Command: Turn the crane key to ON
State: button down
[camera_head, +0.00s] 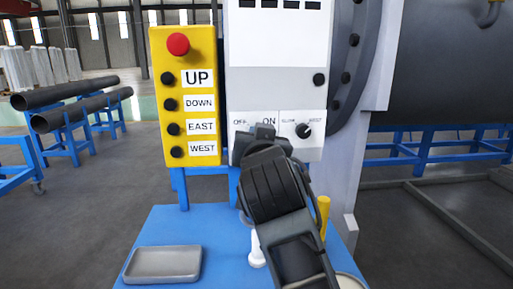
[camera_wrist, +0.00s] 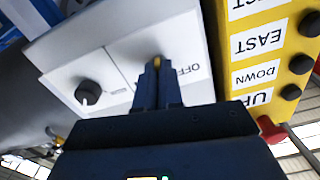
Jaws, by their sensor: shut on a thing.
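The crane key (camera_wrist: 157,61) shows in the wrist view as a small yellowish piece between my fingertips, against the white panel. Its exact angle cannot be told. My gripper (camera_wrist: 157,72) is shut on it. In the head view my gripper (camera_head: 262,132) is at the lower white panel (camera_head: 312,143), just below the OFF label (camera_head: 240,122) and the ON label (camera_head: 269,121), and hides the key. In the wrist view the OFF label (camera_wrist: 181,69) is upside down to the right of the fingers, and the ON label is hidden.
A black selector knob (camera_head: 304,131) sits right of the key. A yellow button box (camera_head: 187,60) with a red button (camera_head: 178,44) stands at left. Below are a blue table (camera_head: 215,245), a grey tray (camera_head: 163,265), a white object (camera_head: 257,250) and a yellow object (camera_head: 324,212).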

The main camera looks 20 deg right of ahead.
jog(key=shift+f+m+b, duration=0.1)
jog(key=shift+m+b, duration=2.15)
jog(key=shift+m, duration=0.95)
jog(key=c, duration=1.3)
grip_release()
jog(key=v, duration=0.7)
jog(key=shift+s+a, duration=0.1)
jog(key=shift+s, duration=0.25)
jog(key=shift+s, duration=0.1)
